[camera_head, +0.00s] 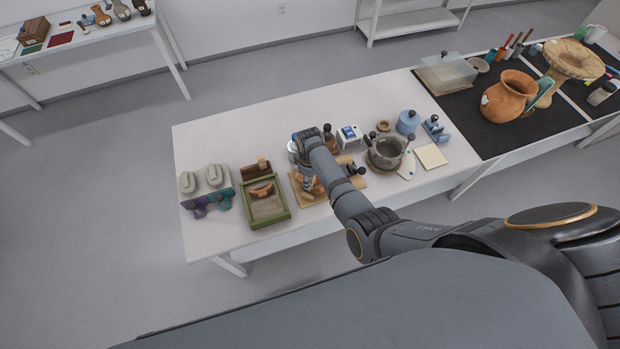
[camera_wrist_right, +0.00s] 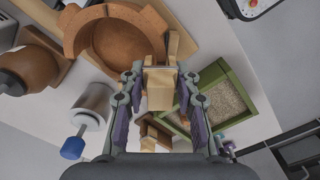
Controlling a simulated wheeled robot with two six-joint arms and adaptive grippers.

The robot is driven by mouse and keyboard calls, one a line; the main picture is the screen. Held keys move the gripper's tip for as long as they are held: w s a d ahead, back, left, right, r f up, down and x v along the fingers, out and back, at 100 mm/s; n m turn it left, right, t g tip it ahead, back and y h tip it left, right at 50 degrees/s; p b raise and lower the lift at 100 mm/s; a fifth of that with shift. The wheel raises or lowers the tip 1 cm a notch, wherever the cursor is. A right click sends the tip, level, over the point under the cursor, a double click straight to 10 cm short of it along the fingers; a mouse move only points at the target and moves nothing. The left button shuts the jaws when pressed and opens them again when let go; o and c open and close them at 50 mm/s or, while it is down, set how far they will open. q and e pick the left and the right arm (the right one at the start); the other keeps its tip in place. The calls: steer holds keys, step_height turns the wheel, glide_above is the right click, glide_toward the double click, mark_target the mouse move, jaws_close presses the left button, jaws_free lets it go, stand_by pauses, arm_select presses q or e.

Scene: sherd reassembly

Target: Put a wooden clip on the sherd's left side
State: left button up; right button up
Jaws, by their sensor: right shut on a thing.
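In the right wrist view my right gripper (camera_wrist_right: 160,95) is shut on a pale wooden clip (camera_wrist_right: 160,90). The clip's far end is close to the rim of the round terracotta vessel (camera_wrist_right: 82,38), which lies on a wooden board (camera_wrist_right: 190,12). I cannot tell whether the clip touches the rim, and the join of the sherd is not clear here. In the head view the vessel's terracotta (camera_head: 312,186) shows partly on its board (camera_head: 302,199), beside my right arm. My right gripper is hidden there behind its arm. My left gripper is in neither view.
A green sand tray (camera_head: 283,217) with a terracotta piece (camera_head: 262,190) stands left of the board. A wooden holder (camera_head: 257,167) stands behind it. A metal can with a blue-tipped tool (camera_wrist_right: 72,148) is near the gripper. A grey pot (camera_head: 385,152) stands to the right.

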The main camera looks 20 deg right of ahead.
steer(key=shift+f+b, duration=0.4)
steer(key=shift+f, duration=0.25)
stand_by(0.6)
stand_by(0.3)
steer(key=o, duration=0.8)
stand_by(0.3)
step_height(320, 180, up, 3)
steer(key=p, duration=0.3)
steer(key=shift+f, duration=0.1)
steer(key=shift+r+p, duration=0.4)
steer(key=shift+r, duration=0.5)
